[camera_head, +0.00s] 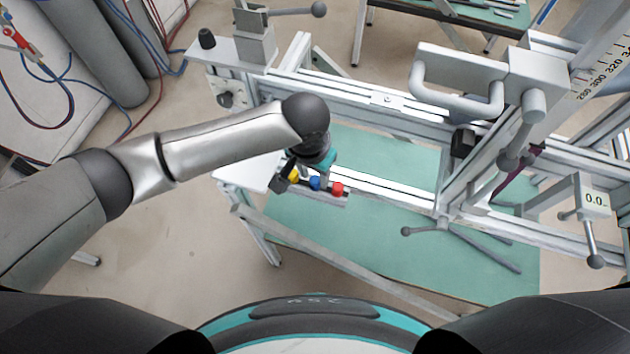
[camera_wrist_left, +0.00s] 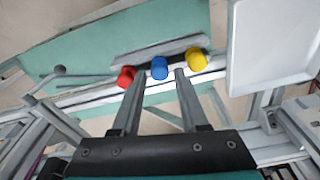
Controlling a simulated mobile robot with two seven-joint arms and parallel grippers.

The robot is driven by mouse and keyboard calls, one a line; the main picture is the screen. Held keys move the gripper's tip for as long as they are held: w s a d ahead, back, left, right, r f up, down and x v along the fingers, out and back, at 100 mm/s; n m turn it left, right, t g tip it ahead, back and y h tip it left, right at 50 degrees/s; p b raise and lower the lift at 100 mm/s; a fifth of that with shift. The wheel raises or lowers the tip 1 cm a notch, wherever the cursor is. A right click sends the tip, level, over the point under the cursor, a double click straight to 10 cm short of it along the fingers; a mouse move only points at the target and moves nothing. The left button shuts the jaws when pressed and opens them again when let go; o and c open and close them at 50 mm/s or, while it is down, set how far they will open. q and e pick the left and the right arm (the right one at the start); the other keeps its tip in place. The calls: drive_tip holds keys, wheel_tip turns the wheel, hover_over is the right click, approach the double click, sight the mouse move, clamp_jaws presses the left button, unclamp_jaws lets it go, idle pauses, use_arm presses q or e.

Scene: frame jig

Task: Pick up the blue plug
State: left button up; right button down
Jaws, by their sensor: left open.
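The blue plug (camera_head: 315,183) sits between the yellow plug (camera_head: 294,175) and the red plug (camera_head: 338,188) in a row on a grey strip by the frame's rail. My left gripper (camera_head: 309,174) is open above this row. In the left wrist view, the blue plug (camera_wrist_left: 159,68) shows between and just beyond the two fingertips of my left gripper (camera_wrist_left: 159,76). The red plug (camera_wrist_left: 126,76) is close to the left finger, and the yellow plug (camera_wrist_left: 195,60) is to the right. I cannot tell whether a finger touches a plug. My right gripper is not in view.
The metal frame (camera_head: 390,187) with rails runs across a green board (camera_head: 320,228). A white plate (camera_wrist_left: 272,40) lies beside the plugs in the wrist view.

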use_arm(q)
drive_tip(key=shift+f, duration=0.65)
clamp_jaws()
